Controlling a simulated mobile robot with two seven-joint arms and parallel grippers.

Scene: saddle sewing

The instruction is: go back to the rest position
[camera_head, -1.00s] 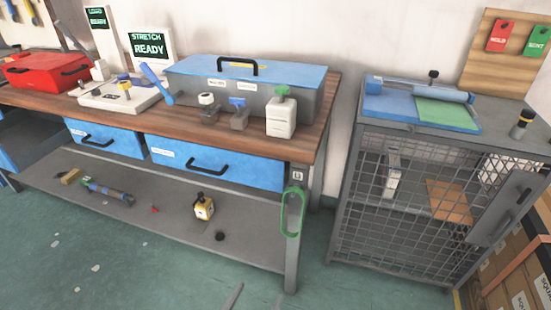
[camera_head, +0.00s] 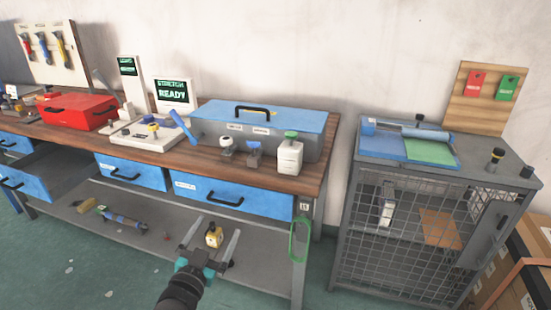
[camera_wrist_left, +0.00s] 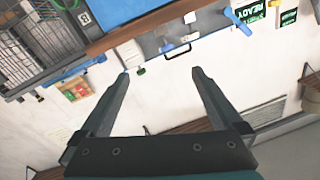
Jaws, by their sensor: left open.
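My left gripper (camera_head: 211,248) comes up from the bottom of the head view, in front of the bench's lower shelf. Its two fingers are spread wide with nothing held between them. In the left wrist view the open gripper (camera_wrist_left: 160,75) shows the same empty gap, with the bench and wall behind it turned over. A small yellow bottle (camera_head: 213,236) stands on the shelf and appears between the fingers in the head view. I cannot tell the distance from the fingers to it. My right gripper is not in view.
The wooden workbench (camera_head: 75,134) carries a red toolbox (camera_head: 80,112), a blue-lidded grey box (camera_head: 265,118) and a white bottle (camera_head: 289,158). One left drawer (camera_head: 45,172) stands open. A green loop (camera_head: 299,240) hangs at the bench's right end. A mesh cage cabinet (camera_head: 400,235) stands to the right.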

